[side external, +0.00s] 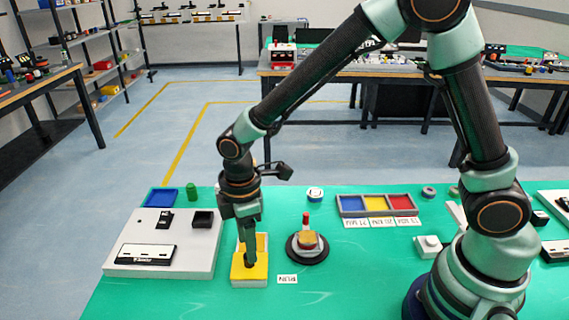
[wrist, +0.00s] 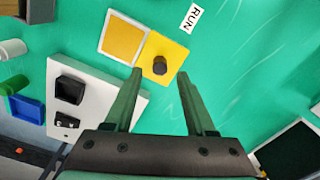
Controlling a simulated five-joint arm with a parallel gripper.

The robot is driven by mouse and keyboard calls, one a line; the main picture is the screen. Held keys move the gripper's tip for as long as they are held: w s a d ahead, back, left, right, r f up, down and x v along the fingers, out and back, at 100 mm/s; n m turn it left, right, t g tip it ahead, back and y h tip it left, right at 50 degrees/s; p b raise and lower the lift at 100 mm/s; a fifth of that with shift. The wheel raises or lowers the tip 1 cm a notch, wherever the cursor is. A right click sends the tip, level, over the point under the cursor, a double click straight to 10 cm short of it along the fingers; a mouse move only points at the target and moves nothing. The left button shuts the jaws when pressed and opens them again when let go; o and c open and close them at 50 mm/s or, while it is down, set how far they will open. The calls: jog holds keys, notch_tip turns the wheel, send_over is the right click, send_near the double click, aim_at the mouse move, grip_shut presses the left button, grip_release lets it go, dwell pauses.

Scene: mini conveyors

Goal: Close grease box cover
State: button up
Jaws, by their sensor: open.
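The grease box (wrist: 124,40) has a white rim around a yellow interior, partly exposed in the wrist view. Its yellow cover (wrist: 178,54) lies offset to one side, with a dark knob (wrist: 160,63) on it. In the side view the yellow cover (side external: 250,278) is on the near side, and the open part of the box (side external: 262,243) shows behind my gripper. My gripper (side external: 249,262) points down over the cover. In the wrist view its open fingers (wrist: 159,75) are apart, with the knob between their tips; contact with the knob cannot be told.
A white panel (side external: 190,255) with black fittings stands close to the left of the box. A round base with a red-topped part (side external: 307,243) stands to the right, and a RUN label (side external: 287,279) lies between. A three-colour tray (side external: 377,205) is farther back. The green mat in front is clear.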

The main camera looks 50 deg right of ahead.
jog(key=shift+f, duration=1.75)
grip_shut()
